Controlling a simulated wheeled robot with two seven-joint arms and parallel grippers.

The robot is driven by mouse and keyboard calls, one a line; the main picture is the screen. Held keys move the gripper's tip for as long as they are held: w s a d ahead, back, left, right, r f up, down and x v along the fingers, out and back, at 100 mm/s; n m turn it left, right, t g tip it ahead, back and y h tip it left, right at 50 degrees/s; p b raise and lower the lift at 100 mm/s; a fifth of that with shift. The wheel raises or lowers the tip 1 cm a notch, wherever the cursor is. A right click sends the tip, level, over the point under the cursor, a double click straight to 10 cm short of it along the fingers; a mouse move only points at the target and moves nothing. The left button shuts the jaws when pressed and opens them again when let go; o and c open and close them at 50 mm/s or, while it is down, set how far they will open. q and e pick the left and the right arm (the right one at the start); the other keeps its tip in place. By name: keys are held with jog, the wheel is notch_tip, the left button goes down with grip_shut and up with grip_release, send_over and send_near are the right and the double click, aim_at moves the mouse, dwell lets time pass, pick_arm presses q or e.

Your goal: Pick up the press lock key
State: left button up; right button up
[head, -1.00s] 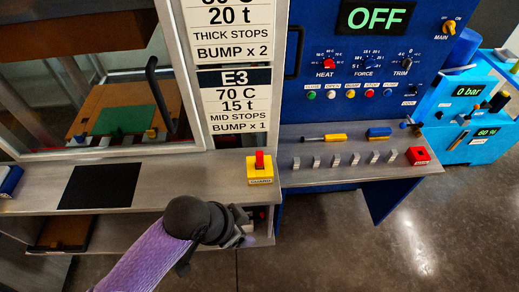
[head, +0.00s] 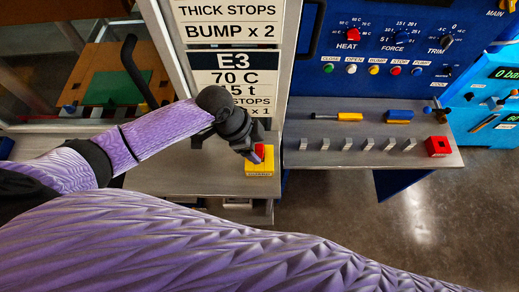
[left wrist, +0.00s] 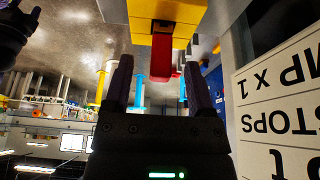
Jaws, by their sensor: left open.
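A red upright piece (head: 260,151), which looks like the key, stands in a yellow block (head: 260,171) at the right end of the grey counter. The block's label is too small to read surely. My left gripper (head: 254,154) is right at the red piece and partly hides it. In the left wrist view the red piece (left wrist: 161,57) shows between the two open fingers (left wrist: 158,80), under the yellow block (left wrist: 165,12). I cannot tell whether the fingers touch it. My right gripper is not in view.
A blue control panel (head: 420,75) stands to the right, above a grey shelf (head: 330,129) holding a yellow tool (head: 349,117), a blue piece (head: 400,115), several small grey blocks and a red box (head: 438,146). The sign post (head: 190,60) rises close behind my left gripper.

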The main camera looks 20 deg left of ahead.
pick_arm(q)
jog(key=x, duration=0.2)
jog(key=shift+d+f, duration=0.2)
jog(key=shift+f, duration=0.1)
jog(key=shift+w, duration=0.1)
grip_shut()
jog(key=shift+r, duration=0.1)
